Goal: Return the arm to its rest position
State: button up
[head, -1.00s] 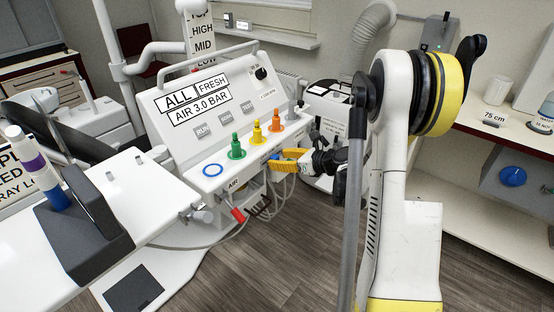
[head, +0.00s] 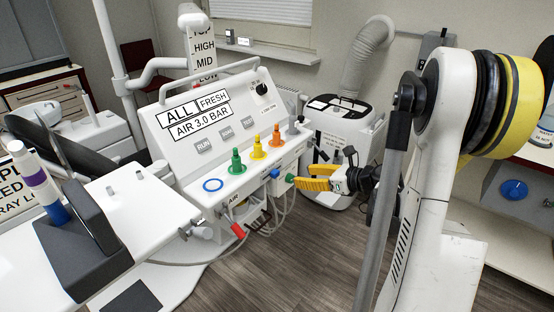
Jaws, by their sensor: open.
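My arm (head: 440,180), white with black and yellow bands at the joint, stands at the right of the head view, with a grey bar in front of it. My gripper (head: 299,184) has yellow fingers and points left, toward the right end of the panel unit (head: 210,125). The fingers are open and I see nothing held between them. The left fingertip lies close by a small green fitting (head: 290,177) on the panel's front edge; I cannot tell whether they touch. A blue fitting (head: 273,173) is beside it.
Green (head: 237,163), yellow (head: 258,150) and orange (head: 276,137) plugs stand on the panel's ledge. Hoses hang below, one with a red end (head: 238,230). A white tray (head: 135,212) is at left. A white machine (head: 345,130) stands behind my gripper. Open floor lies below.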

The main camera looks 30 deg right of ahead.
jog(key=s+a+r+n+g+h, duration=0.1)
jog(key=s+a+r+n+g, duration=0.1)
jog(key=a+n, duration=0.6)
jog(key=s+a+r+n+g, duration=0.25)
jog(key=a+n, duration=0.25)
jog(key=a, duration=0.4)
jog(key=s+a+r+n+h, duration=0.1)
jog(key=s+a+n, duration=0.3)
jog(key=n, duration=0.5)
jog(key=s+a+r+n+g+h, duration=0.1)
jog(key=s+a+n, duration=0.3)
jog(key=s+n, duration=0.5)
jog(key=shift+s+a+n+h, duration=0.25)
jog(key=shift+a+n+h, duration=0.2)
jog(key=shift+h, duration=0.35)
